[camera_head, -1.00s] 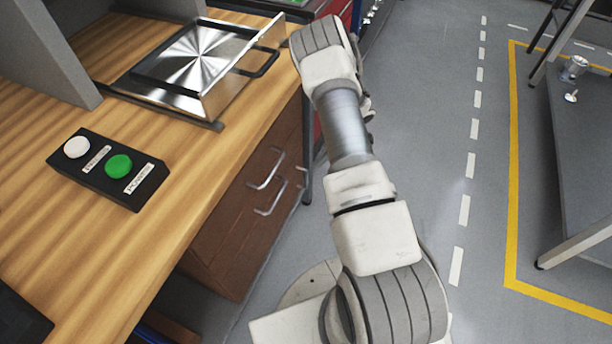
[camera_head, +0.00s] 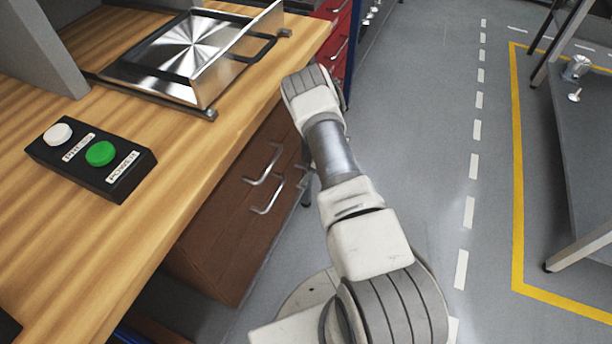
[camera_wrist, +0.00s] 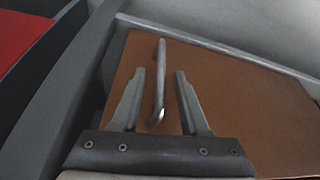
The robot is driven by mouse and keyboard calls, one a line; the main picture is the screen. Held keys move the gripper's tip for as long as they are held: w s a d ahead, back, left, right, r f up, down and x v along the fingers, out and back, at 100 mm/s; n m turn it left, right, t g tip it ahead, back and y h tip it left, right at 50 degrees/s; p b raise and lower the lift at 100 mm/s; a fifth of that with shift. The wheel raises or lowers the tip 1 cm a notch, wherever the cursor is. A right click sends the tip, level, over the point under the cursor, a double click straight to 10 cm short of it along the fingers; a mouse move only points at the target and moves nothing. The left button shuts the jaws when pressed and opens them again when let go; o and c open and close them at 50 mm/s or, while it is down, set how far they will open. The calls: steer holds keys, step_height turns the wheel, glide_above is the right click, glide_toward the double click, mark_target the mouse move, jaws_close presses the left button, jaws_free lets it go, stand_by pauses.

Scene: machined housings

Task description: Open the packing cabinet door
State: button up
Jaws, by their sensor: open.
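In the wrist view a brown door panel (camera_wrist: 225,105) fills the middle, with a bar-shaped metal handle (camera_wrist: 160,85) on it. My gripper (camera_wrist: 161,74) is open, with one finger on each side of the handle in the picture. I cannot tell whether either finger touches the handle. In the head view a brown cabinet (camera_head: 215,240) stands under the wooden bench, with metal handles (camera_head: 264,166) on its front. My gripper is hidden behind my arm there, so I cannot tell which handle it is at.
The wooden bench top (camera_head: 150,235) carries a black button box (camera_head: 75,173) and a metal tray-like fixture (camera_head: 185,60). Red drawers (camera_head: 338,50) stand beyond the bench. Open grey floor (camera_head: 415,130) lies to the right, before a grey table (camera_head: 590,150).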

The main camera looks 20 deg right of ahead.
jaws_close()
stand_by(1.4)
